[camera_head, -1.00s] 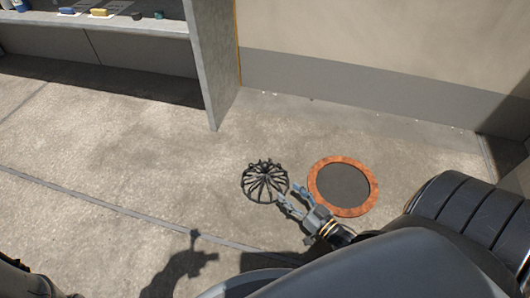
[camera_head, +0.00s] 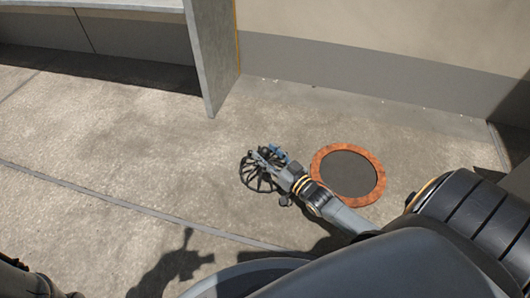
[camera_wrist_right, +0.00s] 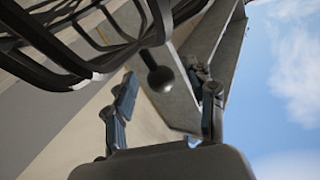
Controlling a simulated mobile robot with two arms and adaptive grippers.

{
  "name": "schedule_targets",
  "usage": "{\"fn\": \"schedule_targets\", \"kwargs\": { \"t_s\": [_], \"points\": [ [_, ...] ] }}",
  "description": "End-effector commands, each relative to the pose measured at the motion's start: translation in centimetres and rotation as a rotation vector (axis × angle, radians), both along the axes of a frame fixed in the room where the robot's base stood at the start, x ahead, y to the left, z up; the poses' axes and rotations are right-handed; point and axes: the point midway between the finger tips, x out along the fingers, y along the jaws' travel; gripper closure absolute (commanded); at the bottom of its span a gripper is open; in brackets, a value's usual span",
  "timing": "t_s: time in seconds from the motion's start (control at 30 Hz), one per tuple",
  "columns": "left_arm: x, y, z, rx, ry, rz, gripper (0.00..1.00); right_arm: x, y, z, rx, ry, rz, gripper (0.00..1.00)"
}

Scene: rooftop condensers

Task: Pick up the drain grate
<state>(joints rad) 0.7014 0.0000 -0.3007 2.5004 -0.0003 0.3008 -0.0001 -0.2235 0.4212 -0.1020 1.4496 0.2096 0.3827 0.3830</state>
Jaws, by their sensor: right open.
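The drain grate (camera_head: 250,176) is a dark domed cage of curved bars on the concrete floor in the head view. My right gripper (camera_head: 266,153) is over its right part and hides some of it. In the right wrist view the grate's bars (camera_wrist_right: 75,45) fill the upper left, with a round knob (camera_wrist_right: 160,78) hanging into view between the two fingers. My right gripper (camera_wrist_right: 165,100) is open there, its fingers apart on either side of the knob. I cannot tell whether a finger touches the grate. My left gripper is not in view.
A round dark drain cover with an orange-brown rim (camera_head: 376,190) lies on the floor just right of the grate. A grey upright panel (camera_head: 211,60) and a wall (camera_head: 380,75) stand behind. The floor to the left is clear.

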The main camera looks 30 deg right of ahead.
Motion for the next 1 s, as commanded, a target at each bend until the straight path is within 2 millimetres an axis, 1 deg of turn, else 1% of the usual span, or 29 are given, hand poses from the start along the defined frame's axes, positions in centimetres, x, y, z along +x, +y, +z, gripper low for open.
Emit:
{"fn": "schedule_targets", "kwargs": {
  "t_s": [0.03, 0.1, 0.37, 0.4, 0.67, 1.0],
  "points": [
    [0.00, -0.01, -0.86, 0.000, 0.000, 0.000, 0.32, 0.66, 0.11, -0.31, 0.000, -0.003, 0.000, 0.45],
    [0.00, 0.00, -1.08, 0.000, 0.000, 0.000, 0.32, 1.13, 0.18, -0.18, 0.000, -0.002, 0.001, 0.45],
    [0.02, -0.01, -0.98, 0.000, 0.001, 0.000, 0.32, 1.39, 0.23, 0.08, 0.000, 0.000, 0.001, 0.45],
    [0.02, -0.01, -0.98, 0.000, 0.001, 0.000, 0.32, 1.38, 0.22, 0.08, 0.000, 0.000, 0.001, 0.47],
    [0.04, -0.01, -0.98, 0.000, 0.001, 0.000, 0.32, 1.36, 0.21, 0.05, 0.000, 0.000, 0.001, 1.00],
    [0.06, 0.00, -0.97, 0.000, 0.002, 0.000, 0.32, 1.44, 0.21, 0.26, 0.000, -0.005, 0.001, 1.00]
  ]
}}
